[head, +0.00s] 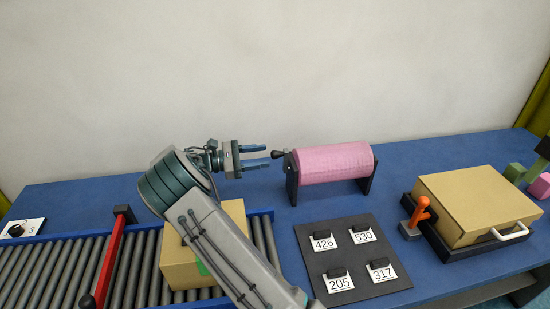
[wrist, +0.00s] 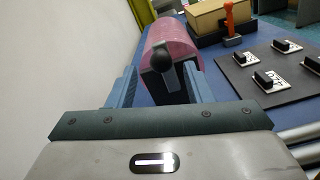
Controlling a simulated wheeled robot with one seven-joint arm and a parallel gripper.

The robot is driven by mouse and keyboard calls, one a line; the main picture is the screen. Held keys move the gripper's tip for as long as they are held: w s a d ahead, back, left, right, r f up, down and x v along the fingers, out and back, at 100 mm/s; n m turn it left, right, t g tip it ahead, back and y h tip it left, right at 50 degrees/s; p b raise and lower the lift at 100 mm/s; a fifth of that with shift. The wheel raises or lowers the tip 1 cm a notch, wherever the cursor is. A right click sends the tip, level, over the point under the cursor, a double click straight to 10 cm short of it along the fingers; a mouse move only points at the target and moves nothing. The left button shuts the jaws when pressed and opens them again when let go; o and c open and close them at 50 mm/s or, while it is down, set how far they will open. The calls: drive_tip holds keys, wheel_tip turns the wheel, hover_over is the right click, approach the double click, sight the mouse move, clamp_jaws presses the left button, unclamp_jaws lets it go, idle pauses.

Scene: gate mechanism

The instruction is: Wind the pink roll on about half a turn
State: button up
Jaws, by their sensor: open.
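The pink roll (head: 335,162) lies level between two dark end supports at the back middle of the blue table. A black crank knob (head: 278,154) sticks out from its left end. My gripper (head: 268,155) is open, its two blue fingers pointing right at the knob, with the tips close to it. In the wrist view the knob (wrist: 162,59) shows between the two fingers (wrist: 157,88), in front of the pink roll (wrist: 170,40). Whether the fingers reach around the knob or stop just short, I cannot tell.
A dark panel (head: 317,235) with several numbered black switches lies in front of the roll. A cardboard box (head: 235,215) sits on the roller conveyor (head: 138,265), partly behind my arm. A tan box with an orange lever (head: 420,212) stands at right.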

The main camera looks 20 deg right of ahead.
drive_tip(key=w+a+b, duration=0.1)
drive_tip(key=a, duration=0.6)
drive_tip(key=shift+w+r, duration=0.1)
drive_tip(key=shift+r, duration=0.05)
